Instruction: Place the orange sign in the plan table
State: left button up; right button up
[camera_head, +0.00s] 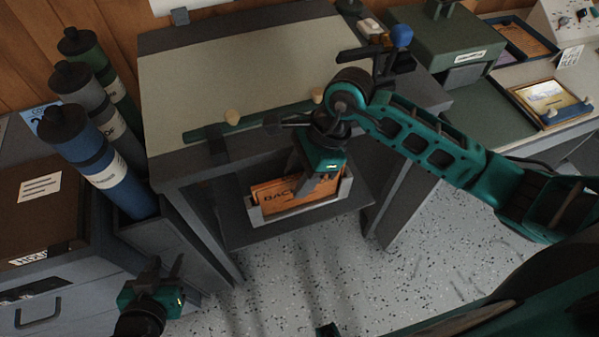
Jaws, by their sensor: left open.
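The plan table (232,73) is a dark grey stand with a sloping beige top and a ledge along its front. An orange sign (270,194) with dark lettering stands in a grey open holder (304,208) on the shelf under the top. My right gripper (303,187) reaches down in front of the table to the sign's upper edge. Its fingers overlap the sign, and whether they are closed on it cannot be told. My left gripper (165,268) is open and empty at the lower left, apart from the sign.
Several capped tubes (112,165) stand in a grey bin left of the table. A dark cabinet (70,215) is at far left. A green box (440,45) and framed pictures (548,98) are on the right-hand counter. Speckled floor (300,270) is clear in front.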

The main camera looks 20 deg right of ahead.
jog(key=shift+r, duration=0.25)
jog(key=v, duration=1.1)
jog(key=shift+d+r, duration=0.25)
jog(key=shift+r, duration=0.1)
